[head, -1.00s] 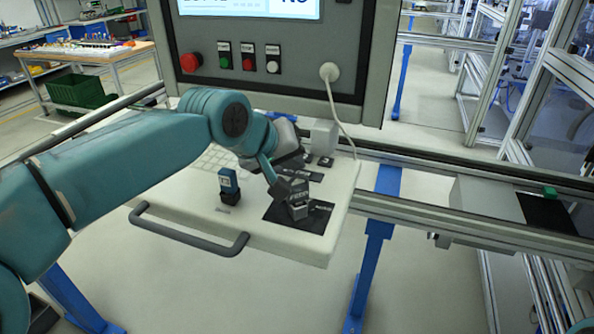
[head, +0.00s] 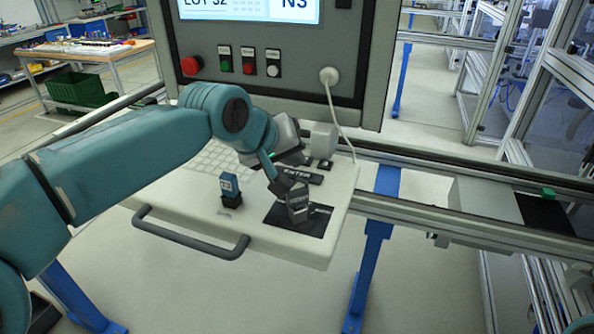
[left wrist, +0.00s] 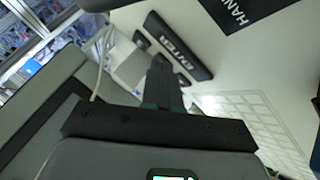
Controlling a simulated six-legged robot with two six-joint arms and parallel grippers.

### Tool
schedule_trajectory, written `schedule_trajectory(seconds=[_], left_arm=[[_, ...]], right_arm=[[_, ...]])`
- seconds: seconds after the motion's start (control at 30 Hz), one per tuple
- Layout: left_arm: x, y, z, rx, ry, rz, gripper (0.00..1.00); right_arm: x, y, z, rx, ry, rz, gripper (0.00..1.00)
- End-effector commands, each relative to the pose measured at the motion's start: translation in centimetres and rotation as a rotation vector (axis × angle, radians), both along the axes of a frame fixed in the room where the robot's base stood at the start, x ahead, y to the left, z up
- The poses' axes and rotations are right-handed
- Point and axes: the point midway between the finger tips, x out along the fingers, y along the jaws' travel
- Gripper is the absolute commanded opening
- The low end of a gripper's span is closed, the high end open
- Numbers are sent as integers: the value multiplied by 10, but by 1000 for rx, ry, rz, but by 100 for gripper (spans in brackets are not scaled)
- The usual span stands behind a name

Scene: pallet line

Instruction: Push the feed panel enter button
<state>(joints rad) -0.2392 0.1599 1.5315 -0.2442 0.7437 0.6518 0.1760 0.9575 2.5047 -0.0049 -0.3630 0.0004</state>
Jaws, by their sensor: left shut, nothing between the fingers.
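The enter button is a dark bar lettered ENTER (head: 305,178) on the pale panel shelf (head: 180,214). It also shows in the left wrist view (left wrist: 184,48). My left gripper (head: 279,184) is shut and empty, angled down over the shelf close to the near-left side of the bar. My right gripper is not in view.
A pale keyboard (head: 216,157) lies left of the bar. A blue-and-black block (head: 230,189) stands in front of it. A grey block (head: 298,208) shows over a black pad (head: 316,222). The upright control panel (head: 370,75) rises behind, with a cable.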

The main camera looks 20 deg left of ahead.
Motion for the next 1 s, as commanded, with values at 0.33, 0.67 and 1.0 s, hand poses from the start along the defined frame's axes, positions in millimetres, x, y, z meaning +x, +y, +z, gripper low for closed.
schedule_trajectory(seconds=[0.33, 0.67, 1.0], left_arm=[[0, 0, 22, 0, -2, 1, 0], [0, 0, 51, 0, 0, 0, 0], [0, 0, 50, 0, 0, 0, 0]], right_arm=[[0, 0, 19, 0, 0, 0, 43], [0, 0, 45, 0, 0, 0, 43], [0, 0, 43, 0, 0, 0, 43]])
